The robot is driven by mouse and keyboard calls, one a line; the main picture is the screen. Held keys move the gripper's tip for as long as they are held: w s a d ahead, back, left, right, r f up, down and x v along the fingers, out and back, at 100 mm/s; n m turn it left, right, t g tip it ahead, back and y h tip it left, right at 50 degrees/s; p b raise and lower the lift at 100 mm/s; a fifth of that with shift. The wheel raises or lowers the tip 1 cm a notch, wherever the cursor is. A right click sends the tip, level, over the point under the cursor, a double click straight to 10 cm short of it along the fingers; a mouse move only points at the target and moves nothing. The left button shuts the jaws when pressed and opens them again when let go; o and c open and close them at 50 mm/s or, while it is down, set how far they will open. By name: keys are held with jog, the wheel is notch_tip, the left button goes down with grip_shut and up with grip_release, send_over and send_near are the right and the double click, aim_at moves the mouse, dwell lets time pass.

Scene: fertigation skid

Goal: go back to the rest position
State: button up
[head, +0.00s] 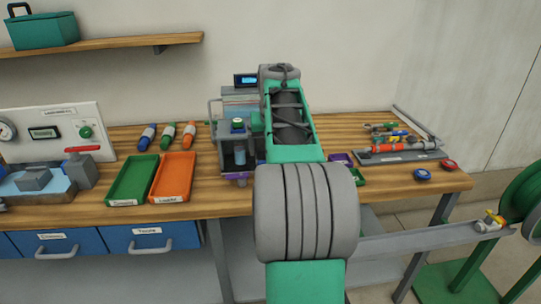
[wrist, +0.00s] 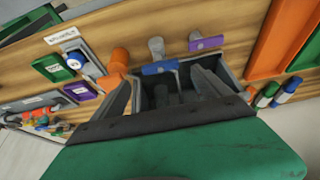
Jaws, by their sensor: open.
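My gripper (wrist: 168,80) shows in the wrist view with its two dark fingers apart. A dark open-topped box (wrist: 178,75) with a blue front tag lies beyond and partly between the fingers. I cannot tell how far above it they are. I see nothing held. In the head view my arm reaches forward over the wooden bench (head: 220,200) and hides the gripper.
A green tray (head: 133,180) and an orange tray (head: 173,177) lie left of my arm, with several bottles behind them. A green reel (head: 522,205) stands far right.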

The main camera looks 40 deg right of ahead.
jog(key=shift+v, duration=1.15)
